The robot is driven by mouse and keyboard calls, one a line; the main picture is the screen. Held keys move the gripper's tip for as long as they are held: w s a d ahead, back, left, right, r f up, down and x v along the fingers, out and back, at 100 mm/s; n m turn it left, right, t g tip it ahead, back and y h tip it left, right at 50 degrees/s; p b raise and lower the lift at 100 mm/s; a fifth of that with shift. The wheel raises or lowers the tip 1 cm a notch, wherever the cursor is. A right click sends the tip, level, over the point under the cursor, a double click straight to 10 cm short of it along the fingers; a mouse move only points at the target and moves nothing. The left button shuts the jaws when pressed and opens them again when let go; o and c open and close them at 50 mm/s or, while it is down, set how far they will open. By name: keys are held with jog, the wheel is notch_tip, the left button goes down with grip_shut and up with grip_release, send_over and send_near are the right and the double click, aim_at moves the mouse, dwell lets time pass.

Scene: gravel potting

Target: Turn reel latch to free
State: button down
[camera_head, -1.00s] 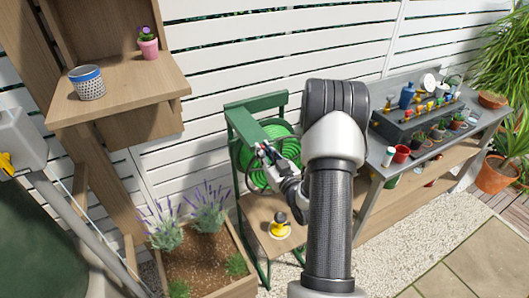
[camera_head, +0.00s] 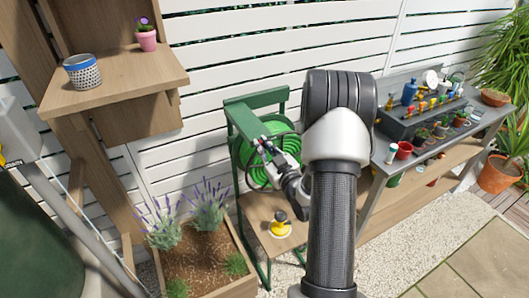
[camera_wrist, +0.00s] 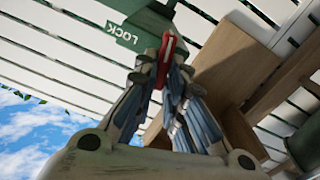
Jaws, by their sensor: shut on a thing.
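The hose reel (camera_head: 247,170) with bright green hose hangs in a dark green frame (camera_head: 257,98) against the white fence. My gripper (camera_head: 262,144) is at the reel's front, close to the frame's post, and hides part of the reel. In the wrist view my gripper (camera_wrist: 166,75) is shut on the red reel latch (camera_wrist: 166,50), whose end shows between the fingertips. A green plate with the word LOCK (camera_wrist: 122,33) is just left of the fingertips. The latch's pivot is hidden, and I cannot tell its exact angle.
A yellow item with a black top (camera_head: 281,224) stands on the wooden shelf under the reel. A lavender planter (camera_head: 205,262) is to the left. A grey bench (camera_head: 395,172) with pots is to the right. A wooden shelf (camera_head: 130,80) with two pots is at upper left.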

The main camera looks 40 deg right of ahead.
jog(key=shift+w+a+f+n+b, duration=0.1)
jog(key=shift+a+f+n+b, duration=0.15)
jog(key=shift+n, duration=2.25)
jog(key=shift+s+a+f+n+b, duration=0.1)
jog(key=shift+f+n+b, duration=0.2)
jog(key=shift+n, duration=2.2)
jog(key=shift+w+a+f+n+b, duration=0.1)
jog(key=shift+a+f+n+b, duration=0.15)
jog(key=shift+n, duration=2.25)
jog(key=c, duration=1.7)
grip_release()
jog(key=shift+o, duration=0.2)
jog(key=v, duration=0.7)
jog(key=shift+s, duration=0.25)
